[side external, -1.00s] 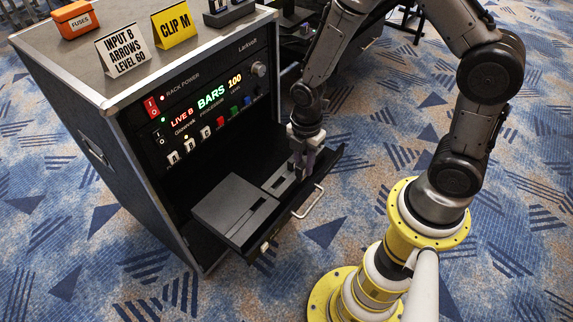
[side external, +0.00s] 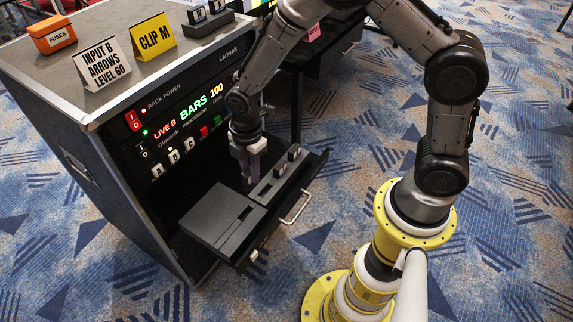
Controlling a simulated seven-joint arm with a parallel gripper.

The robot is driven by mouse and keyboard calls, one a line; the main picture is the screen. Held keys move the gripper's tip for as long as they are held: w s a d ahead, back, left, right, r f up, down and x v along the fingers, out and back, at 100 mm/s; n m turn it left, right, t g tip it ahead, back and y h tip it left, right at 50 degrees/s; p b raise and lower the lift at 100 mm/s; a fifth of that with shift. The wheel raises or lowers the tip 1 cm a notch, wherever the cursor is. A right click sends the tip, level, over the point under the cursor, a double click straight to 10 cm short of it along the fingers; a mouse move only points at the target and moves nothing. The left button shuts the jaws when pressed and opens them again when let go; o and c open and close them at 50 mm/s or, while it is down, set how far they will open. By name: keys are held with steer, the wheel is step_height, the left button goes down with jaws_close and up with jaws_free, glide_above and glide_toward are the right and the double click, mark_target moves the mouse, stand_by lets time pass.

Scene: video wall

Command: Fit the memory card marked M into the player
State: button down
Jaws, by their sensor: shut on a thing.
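My gripper (side external: 250,178) points down over the open drawer, by the left end of a dark card holder (side external: 266,184). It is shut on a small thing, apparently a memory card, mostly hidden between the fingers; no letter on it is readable. Dark cards (side external: 280,168) stand upright in the holder to the right of my gripper, their marks too small to read. A flat dark box with a slot, seemingly the player (side external: 212,222), lies in the drawer to the left and nearer the camera. Its slot looks empty. A yellow sign reading CLIP M (side external: 154,37) stands on the cabinet.
The drawer's handle (side external: 297,207) sticks out at its front. The rack panel (side external: 185,118) with lit displays and switches rises behind the drawer. On the cabinet top are an orange fuses box (side external: 52,36), a white sign (side external: 102,65) and another holder (side external: 208,24).

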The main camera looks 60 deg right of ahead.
steer(key=shift+n, duration=0.4)
steer(key=shift+w+a+f, duration=0.1)
steer(key=shift+a+f, duration=0.45)
steer(key=shift+f, duration=0.9)
steer(key=shift+w+a+f, duration=0.15)
steer(key=shift+a+f, duration=0.45)
steer(key=shift+f, duration=0.8)
steer(key=shift+w+a+f, duration=0.1)
steer(key=shift+a+f, duration=0.45)
steer(key=shift+f, duration=0.9)
steer(key=shift+f, duration=1.4)
steer(key=shift+c, duration=0.3)
jaws_free()
step_height(320, 180, up, 7)
